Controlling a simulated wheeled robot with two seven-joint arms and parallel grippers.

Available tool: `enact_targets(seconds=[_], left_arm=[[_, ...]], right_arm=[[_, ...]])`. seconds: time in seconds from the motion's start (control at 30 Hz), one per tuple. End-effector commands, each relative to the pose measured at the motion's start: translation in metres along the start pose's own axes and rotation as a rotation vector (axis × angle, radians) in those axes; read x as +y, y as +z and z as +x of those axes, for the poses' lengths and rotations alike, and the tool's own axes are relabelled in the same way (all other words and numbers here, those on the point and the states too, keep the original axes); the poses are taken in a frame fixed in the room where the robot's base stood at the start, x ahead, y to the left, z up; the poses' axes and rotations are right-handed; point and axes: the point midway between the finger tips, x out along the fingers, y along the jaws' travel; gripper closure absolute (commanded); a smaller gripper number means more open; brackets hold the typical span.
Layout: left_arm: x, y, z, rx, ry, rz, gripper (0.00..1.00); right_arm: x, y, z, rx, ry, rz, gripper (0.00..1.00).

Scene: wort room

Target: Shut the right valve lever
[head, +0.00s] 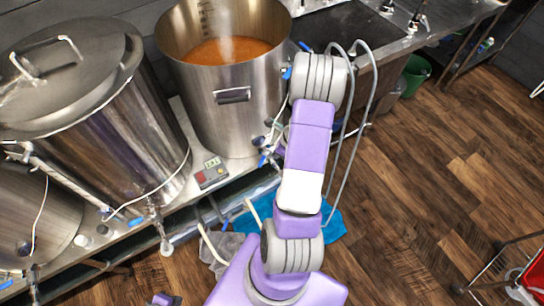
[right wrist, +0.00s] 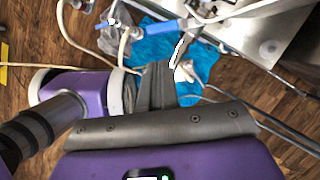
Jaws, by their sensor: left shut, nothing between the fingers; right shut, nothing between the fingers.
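The right valve (head: 270,140) is on the front of the open kettle, beside my right arm in the head view. Its blue parts are small and partly hidden by the arm. In the right wrist view a blue lever (right wrist: 165,31) lies across the top beside metal fittings. My right gripper (right wrist: 160,70) shows there as grey ribbed fingers, shut and empty, below the lever and apart from it in the picture; depth is unclear. The head view hides the right gripper behind the arm. My left gripper (head: 163,299) barely shows at the bottom edge, shut and empty.
The open kettle (head: 228,110) holds orange-brown liquid. A lidded kettle (head: 100,140) stands left of it. A red-buttoned control box (head: 211,174) sits between them. A blue sheet (head: 330,223) lies on the floor.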

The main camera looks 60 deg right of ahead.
Motion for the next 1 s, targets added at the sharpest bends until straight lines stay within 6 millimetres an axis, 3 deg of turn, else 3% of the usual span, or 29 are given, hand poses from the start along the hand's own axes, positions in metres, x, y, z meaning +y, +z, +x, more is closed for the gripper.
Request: enact_targets(seconds=[0.3, 0.5, 1.0], left_arm=[[-0.012, -0.001, 0.031, 0.0, 0.0, 0.0, 1.0], [-0.016, -0.002, 0.042, 0.0, 0.0, 0.0, 1.0], [-0.016, -0.002, 0.043, 0.0, 0.0, 0.0, 1.0]], right_arm=[[0.0, -0.003, 0.061, 0.002, 0.002, -0.003, 1.0], [0.0, -0.002, 0.087, 0.002, 0.002, -0.005, 1.0], [0.0, 0.0, 0.093, 0.001, 0.0, -0.006, 1.0]])
